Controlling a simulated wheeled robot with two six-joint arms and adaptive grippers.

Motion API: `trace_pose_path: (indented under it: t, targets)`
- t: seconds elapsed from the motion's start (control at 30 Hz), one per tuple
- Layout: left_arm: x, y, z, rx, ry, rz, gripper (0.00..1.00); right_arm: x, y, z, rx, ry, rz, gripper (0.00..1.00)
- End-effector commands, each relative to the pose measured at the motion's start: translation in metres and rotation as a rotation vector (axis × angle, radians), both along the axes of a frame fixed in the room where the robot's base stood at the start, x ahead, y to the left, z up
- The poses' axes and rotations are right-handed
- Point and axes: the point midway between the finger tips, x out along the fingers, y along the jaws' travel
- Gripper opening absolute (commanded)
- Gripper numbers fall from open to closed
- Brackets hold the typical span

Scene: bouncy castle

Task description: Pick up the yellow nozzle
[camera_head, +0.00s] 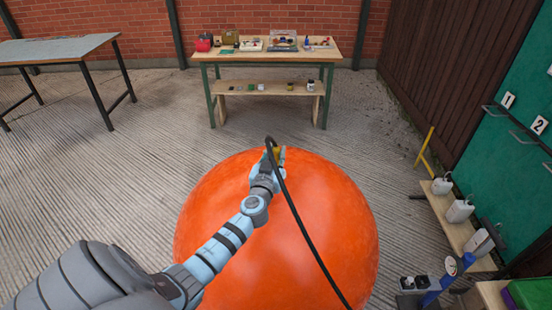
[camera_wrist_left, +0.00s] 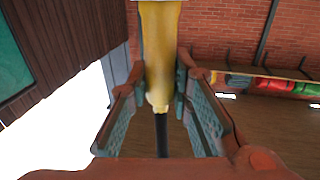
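The yellow nozzle (camera_wrist_left: 162,60) stands between the two fingers of my left gripper (camera_wrist_left: 160,88) in the left wrist view. The fingertips lie close along both its sides and appear to hold it. A black hose (camera_wrist_left: 161,135) runs from its narrow end. In the head view my left gripper (camera_head: 274,157) is over the far part of a big orange ball (camera_head: 320,220), with only a little yellow of the nozzle showing. The hose (camera_head: 296,215) arches from there toward the bottom edge. My right gripper is not in view.
A wooden workbench (camera_head: 265,57) with several small items stands at the back. A grey table (camera_head: 55,50) is at the left. A low shelf (camera_head: 455,230) with white containers lines the green panel (camera_head: 520,110) at right. The concrete floor between is mostly clear.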

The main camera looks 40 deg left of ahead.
Motion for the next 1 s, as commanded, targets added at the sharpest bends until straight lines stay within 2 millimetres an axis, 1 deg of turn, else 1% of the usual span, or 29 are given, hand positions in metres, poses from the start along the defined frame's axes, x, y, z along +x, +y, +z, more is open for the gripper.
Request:
trace_pose_path:
  t: [0.03,0.07,0.1,0.37,0.47,0.53,0.57,0.67,0.77,0.8,0.9,1.0]
  targets:
    - [0.0,0.0,0.0,0.0,0.0,0.0,0.06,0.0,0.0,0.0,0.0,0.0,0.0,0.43]
    - [0.0,0.0,0.0,0.0,0.0,0.0,0.02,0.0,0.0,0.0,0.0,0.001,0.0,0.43]
    - [0.0,0.0,0.0,0.0,0.0,0.0,0.0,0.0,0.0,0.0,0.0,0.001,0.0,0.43]
    - [0.0,0.0,0.0,0.0,0.001,0.0,0.0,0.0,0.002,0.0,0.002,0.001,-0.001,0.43]
    - [0.0,0.0,0.007,-0.001,0.0,0.001,0.0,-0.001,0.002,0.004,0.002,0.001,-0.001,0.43]
    - [0.0,0.0,0.016,0.0,-0.001,0.001,0.0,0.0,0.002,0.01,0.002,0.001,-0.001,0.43]
    - [0.0,0.0,0.022,0.0,-0.002,0.001,0.0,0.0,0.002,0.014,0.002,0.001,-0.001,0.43]
    - [0.0,0.0,0.048,0.0,-0.003,0.0,0.0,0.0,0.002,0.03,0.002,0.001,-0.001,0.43]
    - [0.0,0.0,0.086,0.0,-0.005,-0.001,0.0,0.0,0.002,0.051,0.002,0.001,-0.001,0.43]
    - [0.0,0.0,0.103,0.001,-0.004,-0.002,0.0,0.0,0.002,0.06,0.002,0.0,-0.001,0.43]
    - [0.0,0.0,0.141,0.0,-0.005,-0.001,0.0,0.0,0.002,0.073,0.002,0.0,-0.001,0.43]
    - [0.0,0.0,0.17,0.0,-0.004,-0.001,0.0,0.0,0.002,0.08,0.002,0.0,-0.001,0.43]
